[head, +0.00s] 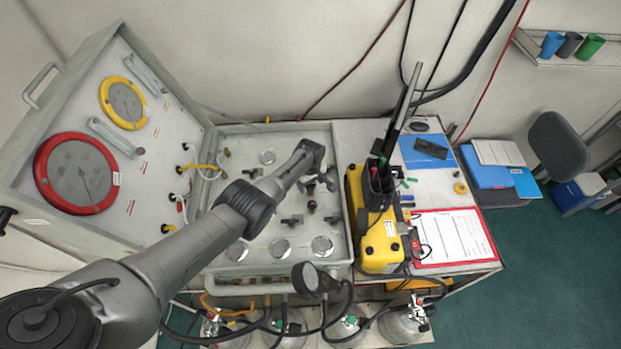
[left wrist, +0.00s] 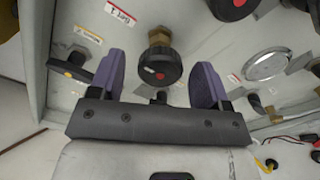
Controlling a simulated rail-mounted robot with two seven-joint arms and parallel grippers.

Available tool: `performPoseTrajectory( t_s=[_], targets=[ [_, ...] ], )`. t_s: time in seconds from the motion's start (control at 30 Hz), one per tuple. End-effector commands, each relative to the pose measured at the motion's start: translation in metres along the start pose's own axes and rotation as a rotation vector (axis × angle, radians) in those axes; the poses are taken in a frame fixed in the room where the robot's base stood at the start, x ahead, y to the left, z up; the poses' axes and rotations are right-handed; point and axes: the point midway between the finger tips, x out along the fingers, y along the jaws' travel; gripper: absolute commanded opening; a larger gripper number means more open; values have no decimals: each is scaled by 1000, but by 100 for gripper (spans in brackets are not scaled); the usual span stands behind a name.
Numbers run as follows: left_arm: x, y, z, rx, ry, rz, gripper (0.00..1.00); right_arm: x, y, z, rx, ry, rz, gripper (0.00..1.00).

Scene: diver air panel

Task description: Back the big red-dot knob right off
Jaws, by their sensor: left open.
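A black knob with an orange dot (left wrist: 70,71) is at the left. In the head view my left gripper (head: 318,182) is over the panel's right part. My right gripper is not in view.
The upright panel with a red-rimmed gauge (head: 78,175) and a yellow-rimmed gauge (head: 124,103) stands at the left. A yellow case (head: 381,242) stands close to the right of the panel. Hoses and a black gauge (head: 314,278) are at the front edge.

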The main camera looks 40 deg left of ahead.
Motion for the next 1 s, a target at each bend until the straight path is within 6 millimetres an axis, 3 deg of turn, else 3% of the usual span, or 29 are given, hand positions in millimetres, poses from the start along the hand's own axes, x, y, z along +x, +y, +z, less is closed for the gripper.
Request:
performPoseTrajectory(
  t_s=[0.17, 0.4, 1.0],
  targets=[
    [-20, 0, 0, -1, 1, 2, 71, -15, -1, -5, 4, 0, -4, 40],
    [-64, 0, 0, 0, 2, 3, 71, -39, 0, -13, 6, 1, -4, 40],
    [-132, 0, 0, -1, 0, 1, 71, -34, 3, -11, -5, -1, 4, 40]
  ],
)
